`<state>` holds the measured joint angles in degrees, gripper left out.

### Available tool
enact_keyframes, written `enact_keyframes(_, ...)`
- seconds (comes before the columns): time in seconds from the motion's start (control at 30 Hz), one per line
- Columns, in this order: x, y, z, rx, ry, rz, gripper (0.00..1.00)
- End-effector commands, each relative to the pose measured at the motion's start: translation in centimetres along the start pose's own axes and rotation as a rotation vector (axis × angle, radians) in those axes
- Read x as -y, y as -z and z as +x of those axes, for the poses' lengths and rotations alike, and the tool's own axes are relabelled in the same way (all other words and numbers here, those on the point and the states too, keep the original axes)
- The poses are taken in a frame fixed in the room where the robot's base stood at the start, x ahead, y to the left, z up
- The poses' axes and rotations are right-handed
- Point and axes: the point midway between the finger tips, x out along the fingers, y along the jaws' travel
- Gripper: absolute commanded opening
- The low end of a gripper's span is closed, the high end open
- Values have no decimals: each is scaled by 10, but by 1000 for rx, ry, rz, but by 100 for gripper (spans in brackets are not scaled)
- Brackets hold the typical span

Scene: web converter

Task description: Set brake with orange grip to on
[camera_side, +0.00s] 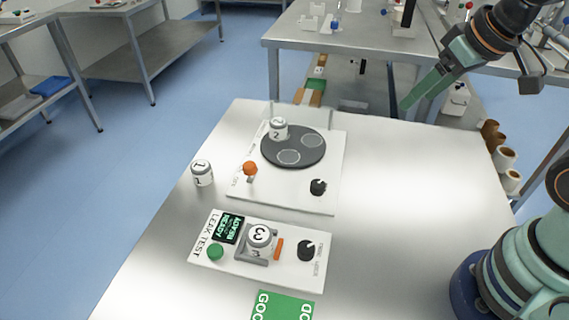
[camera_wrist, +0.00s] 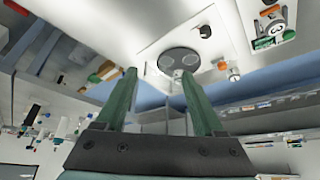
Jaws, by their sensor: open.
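The brake is a small lever with an orange grip (camera_side: 250,168) on the left side of a white panel (camera_side: 290,202), beside small printed lettering. Which marked position it stands at is too small to tell. The orange grip also shows small in the wrist view (camera_wrist: 221,65). On the same panel is a dark round turntable (camera_side: 311,152), with a white jar marked 2 (camera_side: 278,128) on it. My gripper (camera_side: 406,104) is raised at the upper right, well apart from the brake. In the wrist view my gripper (camera_wrist: 158,72) has its two green fingers spread, with nothing held.
A jar marked 1 (camera_side: 202,173) stands on the table left of the brake. A black knob (camera_side: 318,187) sits on the panel's right. The leak tester (camera_side: 285,275) in front holds a jar marked 3 (camera_side: 260,237). The table's right side (camera_side: 420,190) is clear.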

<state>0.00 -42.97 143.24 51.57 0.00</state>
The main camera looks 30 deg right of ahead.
Motion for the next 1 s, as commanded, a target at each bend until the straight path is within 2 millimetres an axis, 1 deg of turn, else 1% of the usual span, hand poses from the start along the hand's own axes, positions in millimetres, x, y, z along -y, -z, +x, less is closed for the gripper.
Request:
enact_keyframes(0.13, 3, 6, -1, 9, 4, 0, 69)
enact_keyframes(0.23, 9, 20, -2, 34, 13, -1, 69)
enact_keyframes(0.37, 24, 51, -2, 84, 29, 3, 69)
enact_keyframes(0.53, 50, 90, 9, 155, 45, 6, 69)
enact_keyframes(0.67, 74, 116, 24, 210, 51, 7, 69)
enact_keyframes(0.8, 102, 139, 46, 268, 52, 9, 69)
enact_keyframes(0.87, 115, 147, 57, 292, 51, 8, 69)
enact_keyframes(1.0, 147, 159, 86, 348, 45, 6, 69)
